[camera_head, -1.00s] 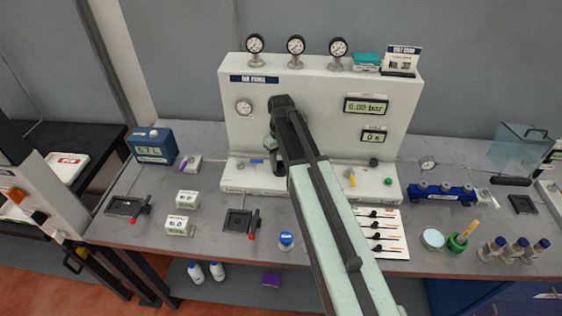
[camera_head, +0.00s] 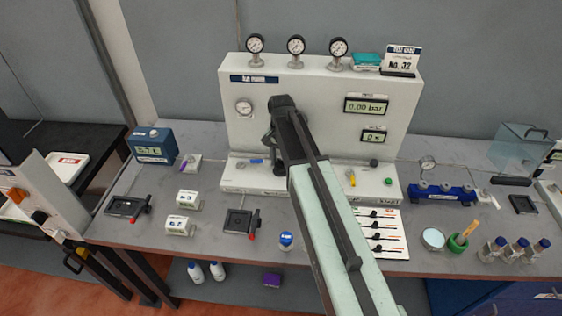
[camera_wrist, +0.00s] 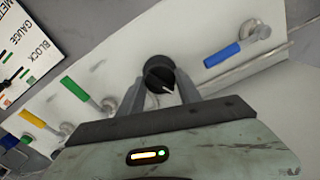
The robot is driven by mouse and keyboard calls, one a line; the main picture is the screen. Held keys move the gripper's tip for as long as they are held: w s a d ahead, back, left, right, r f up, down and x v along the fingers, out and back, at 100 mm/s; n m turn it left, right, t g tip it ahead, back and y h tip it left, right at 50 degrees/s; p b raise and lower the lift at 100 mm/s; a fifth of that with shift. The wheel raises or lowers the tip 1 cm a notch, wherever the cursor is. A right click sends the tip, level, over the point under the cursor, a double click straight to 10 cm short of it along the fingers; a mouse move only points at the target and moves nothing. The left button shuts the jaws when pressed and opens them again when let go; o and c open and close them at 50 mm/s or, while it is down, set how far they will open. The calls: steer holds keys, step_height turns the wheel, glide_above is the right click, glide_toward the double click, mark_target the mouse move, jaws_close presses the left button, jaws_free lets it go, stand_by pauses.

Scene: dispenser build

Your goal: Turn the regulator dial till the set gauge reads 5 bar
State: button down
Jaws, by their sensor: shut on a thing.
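The regulator dial, a black round knob with a white pointer line (camera_wrist: 159,72), is between my gripper's two grey fingers (camera_wrist: 161,88) in the wrist view. My gripper is shut on it. In the head view my arm hides the dial, and only part of my gripper (camera_head: 270,140) shows in front of the pale panel (camera_head: 310,90). A display (camera_head: 366,105) on the right reads 0.00 bar. I cannot tell which is the set gauge.
Beside the dial in the wrist view are a blue lever (camera_wrist: 222,56), a green lever (camera_wrist: 82,91) and a yellow lever (camera_wrist: 35,121). Three round gauges, one in the middle (camera_head: 296,45), stand on top of the panel. A bottle (camera_head: 286,240) stands in front.

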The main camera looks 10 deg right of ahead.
mark_target(281, 162)
steer(key=m, duration=0.6)
steer(key=shift+s, duration=0.1)
steer(key=m, duration=0.6)
stand_by(0.4)
steer(key=c, duration=0.8)
jaws_free()
step_height(281, 162, up, 8)
steer(key=p, duration=0.8)
steer(key=shift+f, duration=0.1)
